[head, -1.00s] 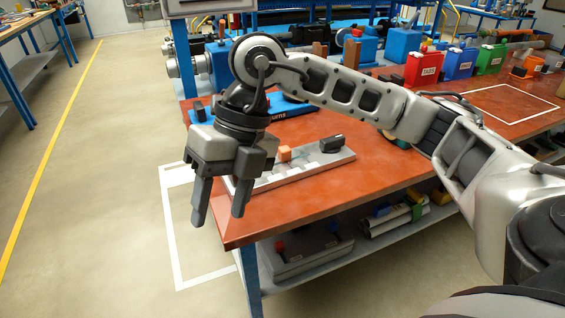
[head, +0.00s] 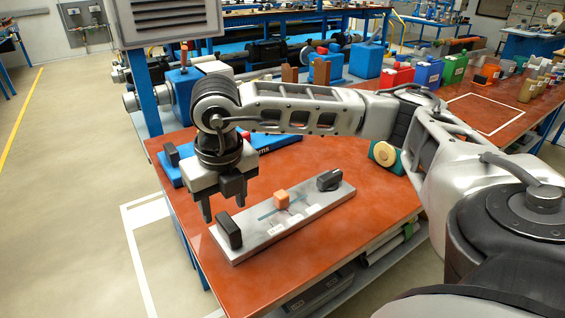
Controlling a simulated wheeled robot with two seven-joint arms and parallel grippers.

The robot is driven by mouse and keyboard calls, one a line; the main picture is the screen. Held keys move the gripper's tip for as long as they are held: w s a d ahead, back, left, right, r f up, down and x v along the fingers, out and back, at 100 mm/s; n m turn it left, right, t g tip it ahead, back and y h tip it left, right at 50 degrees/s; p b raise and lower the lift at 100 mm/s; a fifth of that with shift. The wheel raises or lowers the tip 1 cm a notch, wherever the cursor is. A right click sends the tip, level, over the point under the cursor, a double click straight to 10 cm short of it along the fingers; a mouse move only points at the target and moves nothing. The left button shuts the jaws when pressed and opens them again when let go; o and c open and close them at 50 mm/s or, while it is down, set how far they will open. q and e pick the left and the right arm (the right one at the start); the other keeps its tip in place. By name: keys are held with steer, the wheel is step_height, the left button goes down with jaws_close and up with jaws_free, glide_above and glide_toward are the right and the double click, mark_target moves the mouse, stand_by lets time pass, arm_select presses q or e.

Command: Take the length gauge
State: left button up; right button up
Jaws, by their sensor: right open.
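The length gauge, which I take to be the long grey plate (head: 285,225), lies flat on the red-brown table. It has a black block (head: 229,230) at its left end, a black knob-like block (head: 329,180) at its right end and an orange slider (head: 281,199) between them. My right gripper (head: 224,209) points down with its fingers apart and nothing between them. It appears just behind the gauge's left end, by the black block; I cannot tell its exact height. My left gripper is out of view.
A blue device (head: 277,148) lies behind the gripper, partly hidden by it. A round yellow and green item (head: 384,154) sits right of the gauge, near my arm. Red, blue and green boxes (head: 428,74) stand at the back right. The table (head: 262,274) is clear in front of the gauge.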

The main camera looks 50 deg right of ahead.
mark_target(228, 221)
steer(key=shift+w+d+f+p, duration=0.1)
steer(key=shift+w+f+p, duration=0.1)
steer(key=shift+f, duration=0.95)
steer(key=shift+w+d+f+p, duration=0.15)
steer(key=shift+f, duration=1)
steer(key=shift+w+d+f+p, duration=0.1)
steer(key=shift+w+f+p, duration=0.1)
steer(key=shift+f, duration=0.95)
steer(key=shift+r, duration=0.1)
jaws_close()
